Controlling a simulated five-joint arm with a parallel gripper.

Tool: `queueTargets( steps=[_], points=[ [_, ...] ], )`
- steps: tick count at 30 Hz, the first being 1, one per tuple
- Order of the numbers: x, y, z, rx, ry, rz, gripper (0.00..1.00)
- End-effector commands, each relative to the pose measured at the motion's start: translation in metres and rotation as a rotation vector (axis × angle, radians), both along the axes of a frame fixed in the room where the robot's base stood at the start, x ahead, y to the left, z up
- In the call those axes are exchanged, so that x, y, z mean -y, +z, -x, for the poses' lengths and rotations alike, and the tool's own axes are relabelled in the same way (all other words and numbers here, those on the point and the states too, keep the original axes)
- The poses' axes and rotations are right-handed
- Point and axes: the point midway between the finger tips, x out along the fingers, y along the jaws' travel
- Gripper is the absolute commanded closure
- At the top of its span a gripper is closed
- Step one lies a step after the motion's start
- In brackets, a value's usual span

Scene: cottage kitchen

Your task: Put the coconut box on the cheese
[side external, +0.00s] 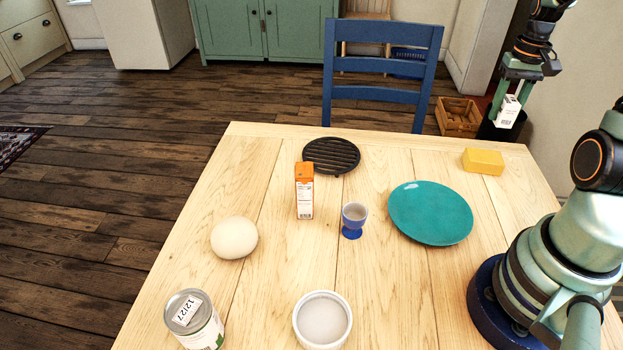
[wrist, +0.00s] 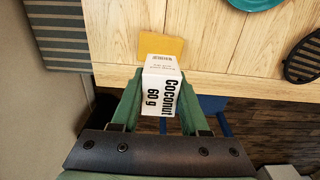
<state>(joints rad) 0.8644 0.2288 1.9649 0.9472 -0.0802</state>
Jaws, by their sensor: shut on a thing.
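The coconut box (wrist: 157,92) is a small white carton with "Coconut 60 g" on it. My gripper (side external: 508,98) is shut on it; in the wrist view the green fingers (wrist: 157,112) are on both sides of the box. The side view shows the box (side external: 508,112) hanging under the fingers, beyond the table's far right edge. The cheese (side external: 483,161) is a yellow block lying on the table near its far right corner. In the wrist view the cheese (wrist: 174,47) is just past the box, which partly hides it. The box looks apart from the cheese.
The table (side external: 270,290) carries a teal plate (side external: 430,212), a blue egg cup (side external: 353,218), an orange-and-white carton (side external: 304,195), a black trivet (side external: 331,155), a pale round object (side external: 234,238), a can (side external: 194,320) and a white ramekin (side external: 322,320). A blue chair (side external: 384,65) stands behind.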

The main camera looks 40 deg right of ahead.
Motion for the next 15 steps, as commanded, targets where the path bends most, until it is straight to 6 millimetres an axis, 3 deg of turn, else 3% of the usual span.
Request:
queueTargets(
  steps=[1,6,15],
  points=[
    [-0.002,-0.014,0.001,-0.005,0.000,-0.006,1.00],
    [-0.001,-0.045,0.001,-0.004,0.000,-0.004,1.00],
    [-0.001,-0.073,0.000,-0.003,-0.001,-0.003,1.00]
  ],
)
